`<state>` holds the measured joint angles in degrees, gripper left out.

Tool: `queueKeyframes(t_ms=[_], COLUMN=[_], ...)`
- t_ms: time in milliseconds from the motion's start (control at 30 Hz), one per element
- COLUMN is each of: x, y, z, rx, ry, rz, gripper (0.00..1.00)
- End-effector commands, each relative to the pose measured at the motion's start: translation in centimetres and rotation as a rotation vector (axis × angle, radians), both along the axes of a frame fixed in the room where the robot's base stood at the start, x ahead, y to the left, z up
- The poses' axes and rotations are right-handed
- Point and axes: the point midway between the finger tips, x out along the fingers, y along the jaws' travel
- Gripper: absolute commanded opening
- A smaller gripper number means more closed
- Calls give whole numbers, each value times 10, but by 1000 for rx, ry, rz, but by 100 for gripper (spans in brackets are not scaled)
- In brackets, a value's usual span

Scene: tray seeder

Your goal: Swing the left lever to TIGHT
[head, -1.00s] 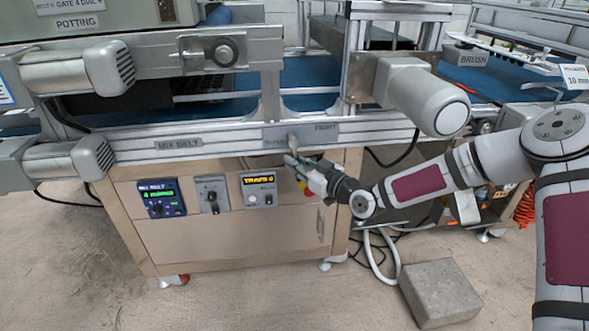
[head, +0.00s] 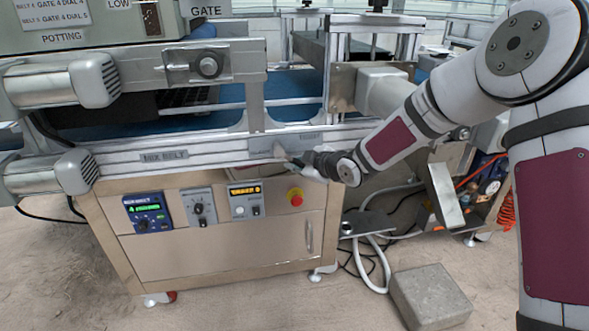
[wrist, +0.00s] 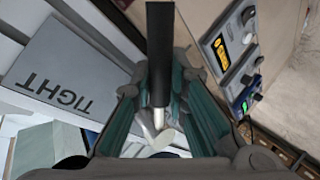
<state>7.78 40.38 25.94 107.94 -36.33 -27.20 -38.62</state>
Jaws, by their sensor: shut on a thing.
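In the wrist view the word TIGHT reads on that plate (wrist: 65,85), to the left of my gripper. My gripper (head: 297,161) reaches the lever from the right, below the plate. In the wrist view my gripper (wrist: 160,118) has its teal fingers on both sides of the lever's pale end (wrist: 160,132), shut on it. A dark bar runs up from that end. The lever's pivot and its exact angle are hard to make out.
Below the rail is a cabinet with a blue MIX BELT display (head: 147,213), a knob panel (head: 199,207), a TRAYS display (head: 246,200) and a red button (head: 296,197). A motor (head: 380,92) sits above my forearm. A concrete block (head: 430,296) lies on the floor.

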Motion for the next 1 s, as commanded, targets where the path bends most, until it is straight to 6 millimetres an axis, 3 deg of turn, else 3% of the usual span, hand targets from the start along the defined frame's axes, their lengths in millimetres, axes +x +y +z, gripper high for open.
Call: queueKeyframes(t_ms=[633, 667, 700, 1000], x=[1, 1, 1, 0], y=[-3, -3, -3, -3], z=[3, 3, 2, 3], rx=[-53, -53, -53, -53], ry=[-14, -14, -14, -15], rz=[-1, -1, -1, -1], gripper=[0, 17, 24, 24])
